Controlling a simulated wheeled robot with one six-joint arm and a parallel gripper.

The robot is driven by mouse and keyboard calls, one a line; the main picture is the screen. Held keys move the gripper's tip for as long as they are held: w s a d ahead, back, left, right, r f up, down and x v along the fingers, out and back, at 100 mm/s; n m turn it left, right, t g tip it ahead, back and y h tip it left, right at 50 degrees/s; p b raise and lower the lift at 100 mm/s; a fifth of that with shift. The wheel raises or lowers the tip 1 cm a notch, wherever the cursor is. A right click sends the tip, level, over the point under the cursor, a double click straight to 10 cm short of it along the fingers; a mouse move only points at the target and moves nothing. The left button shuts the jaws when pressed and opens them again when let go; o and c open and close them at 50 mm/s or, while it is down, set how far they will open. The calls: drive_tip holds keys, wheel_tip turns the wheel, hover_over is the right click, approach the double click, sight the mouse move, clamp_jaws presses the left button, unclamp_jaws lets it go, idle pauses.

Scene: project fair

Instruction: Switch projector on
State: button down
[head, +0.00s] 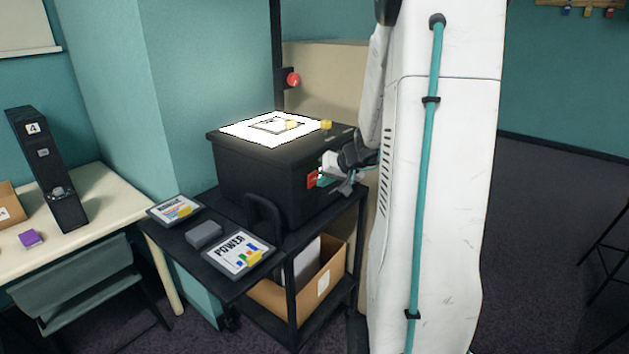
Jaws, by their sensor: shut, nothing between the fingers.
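The projector (250,177) is a black box with a handle on its front, standing on a dark cart. Its top plate (240,131) glows bright white, with a dark square outline and a small yellow piece on it. A red switch (312,180) sits on the projector's side near the right corner. My gripper (323,178) is shut and empty, with its tips right beside the red switch. I cannot tell whether they touch it. My arm and column hide what lies behind them on the right.
On the cart's front shelf lie a "POWER" card (239,252), a grey block (204,235) and another card (175,207). A cardboard box (268,298) stands on the lower shelf. A pale table (100,200) with a black stand (47,165) is at left. Open floor lies right.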

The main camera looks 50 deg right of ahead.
drive_tip(key=s, duration=0.6)
drive_tip(key=shift+d, duration=0.25)
